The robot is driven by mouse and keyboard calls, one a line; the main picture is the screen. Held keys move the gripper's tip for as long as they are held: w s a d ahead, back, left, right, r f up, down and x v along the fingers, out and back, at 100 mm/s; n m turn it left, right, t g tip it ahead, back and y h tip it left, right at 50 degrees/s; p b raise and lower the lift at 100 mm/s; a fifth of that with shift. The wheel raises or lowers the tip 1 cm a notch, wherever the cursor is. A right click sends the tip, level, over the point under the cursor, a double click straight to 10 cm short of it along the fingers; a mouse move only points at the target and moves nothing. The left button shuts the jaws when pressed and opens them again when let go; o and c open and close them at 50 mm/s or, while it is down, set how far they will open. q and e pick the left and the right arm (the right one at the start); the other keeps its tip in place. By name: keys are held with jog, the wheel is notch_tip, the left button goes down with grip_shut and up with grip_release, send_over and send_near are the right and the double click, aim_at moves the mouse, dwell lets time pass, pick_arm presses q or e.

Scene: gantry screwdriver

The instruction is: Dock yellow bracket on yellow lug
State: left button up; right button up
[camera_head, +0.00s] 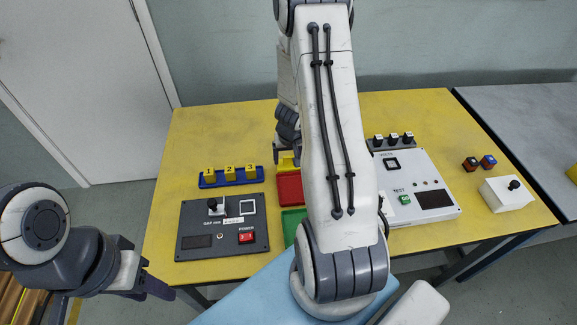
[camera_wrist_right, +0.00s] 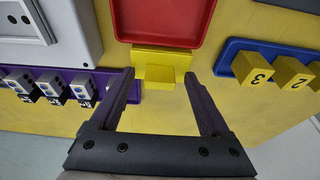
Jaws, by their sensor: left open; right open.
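A yellow L-shaped piece (camera_wrist_right: 160,66), which looks like the bracket or lug, sits against the edge of the red tray (camera_wrist_right: 160,22) in the right wrist view. In the head view the yellow piece (camera_head: 288,163) is partly hidden by my right arm. My right gripper (camera_wrist_right: 158,80) is open and empty, its fingertips on either side of the yellow piece and apart from it. In the head view, my right gripper (camera_head: 287,156) is behind the arm. Several yellow numbered blocks (camera_head: 229,173) stand on a blue rail (camera_head: 240,181). My left gripper (camera_head: 153,290) is open and empty, off the table's front-left.
A dark control box (camera_head: 222,245) stands at the front left, and a white test box (camera_head: 425,185) right of my arm. A green tray (camera_head: 291,222) lies below the red one. A purple rail (camera_wrist_right: 60,75) holds several grey blocks. The yellow table's left back is clear.

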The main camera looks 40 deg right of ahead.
grip_shut()
jog(key=shift+r, duration=0.15)
